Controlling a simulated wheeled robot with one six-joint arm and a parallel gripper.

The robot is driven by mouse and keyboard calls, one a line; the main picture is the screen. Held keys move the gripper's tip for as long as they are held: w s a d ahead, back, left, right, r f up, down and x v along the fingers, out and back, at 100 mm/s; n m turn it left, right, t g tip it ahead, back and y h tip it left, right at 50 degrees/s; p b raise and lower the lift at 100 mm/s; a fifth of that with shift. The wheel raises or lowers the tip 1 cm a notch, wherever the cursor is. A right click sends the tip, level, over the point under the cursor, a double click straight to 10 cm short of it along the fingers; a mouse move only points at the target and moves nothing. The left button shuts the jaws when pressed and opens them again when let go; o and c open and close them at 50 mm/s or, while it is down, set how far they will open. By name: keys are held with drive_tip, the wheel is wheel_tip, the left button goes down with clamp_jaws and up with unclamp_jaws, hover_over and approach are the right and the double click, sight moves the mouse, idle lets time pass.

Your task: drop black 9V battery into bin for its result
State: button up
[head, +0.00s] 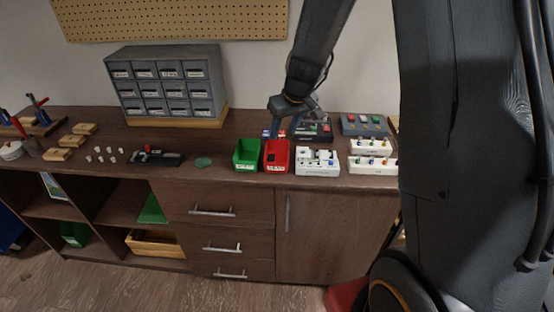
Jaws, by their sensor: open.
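My gripper (287,127) is open and points down, just behind the green bin (246,155) and the red bin (276,156). Both bins stand side by side near the front edge of the bench and carry pale labels too small to read. A dark device with small coloured parts (316,133) lies just right of the gripper. I cannot make out the black 9V battery for certain; it may be hidden or too small to tell.
White blocks with small coloured parts (317,163) stand right of the red bin. A black tray (158,159) and a green patch (203,162) lie to the left. A grey drawer cabinet (168,82) stands at the back.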

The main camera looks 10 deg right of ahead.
drive_tip(key=b+v, duration=0.1)
drive_tip(key=v, duration=0.6)
drive_tip(key=shift+r, duration=0.35)
drive_tip(key=shift+s, duration=0.15)
drive_tip(key=s+f+m+g+b, duration=0.1)
drive_tip(key=s+f, duration=0.3)
drive_tip(key=s, duration=0.6)
drive_tip(key=s+f+m+g+h+b, duration=0.1)
drive_tip(key=s+f+g+b, duration=0.1)
drive_tip(key=s, duration=0.9)
drive_tip(key=shift+a+f, duration=0.5)
drive_tip(key=shift+f, duration=0.4)
drive_tip(key=shift+d, duration=0.1)
